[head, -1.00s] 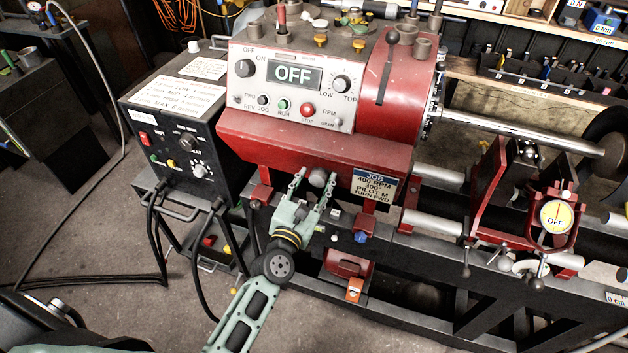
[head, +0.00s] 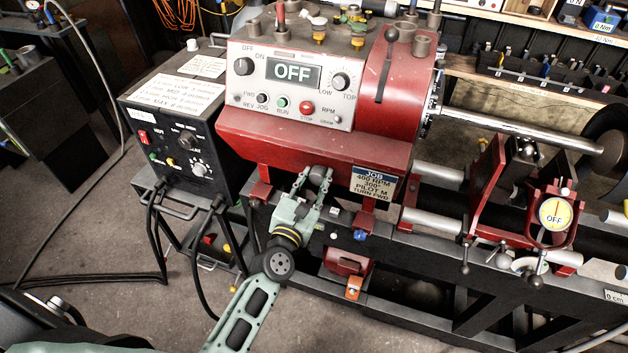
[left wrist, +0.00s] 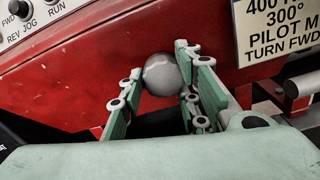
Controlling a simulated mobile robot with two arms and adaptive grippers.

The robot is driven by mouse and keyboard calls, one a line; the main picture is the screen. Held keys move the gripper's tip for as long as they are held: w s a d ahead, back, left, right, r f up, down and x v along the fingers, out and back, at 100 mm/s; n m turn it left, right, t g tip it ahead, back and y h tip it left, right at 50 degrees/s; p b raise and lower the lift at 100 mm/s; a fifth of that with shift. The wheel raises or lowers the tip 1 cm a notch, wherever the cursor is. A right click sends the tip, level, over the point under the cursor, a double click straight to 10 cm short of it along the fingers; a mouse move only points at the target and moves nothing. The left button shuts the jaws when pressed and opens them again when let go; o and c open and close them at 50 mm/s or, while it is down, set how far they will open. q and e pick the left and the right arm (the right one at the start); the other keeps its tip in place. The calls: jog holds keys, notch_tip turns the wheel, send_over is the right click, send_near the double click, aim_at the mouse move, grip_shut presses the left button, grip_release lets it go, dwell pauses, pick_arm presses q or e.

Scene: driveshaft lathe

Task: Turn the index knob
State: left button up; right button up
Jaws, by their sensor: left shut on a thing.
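The grey round knob, which I take to be the index knob (left wrist: 165,74), sits under the red headstock. In the left wrist view it lies between the two green finger pads. In the head view the knob (head: 317,172) is mostly covered by the fingertips. My left gripper (head: 314,181) is shut on it, reaching up from below. Any mark on the knob is too small to read. My right gripper is not in view.
The red headstock (head: 290,140) overhangs the gripper, with an OFF display (head: 293,73). The job card (head: 372,185) reads 400 RPM, 300°, PILOT M, TURN FWD, just right of the fingers. A black control box (head: 180,120) stands to the left.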

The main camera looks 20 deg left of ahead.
pick_arm(q)
jog(key=shift+a+m, duration=0.2)
jog(key=shift+m, duration=0.2)
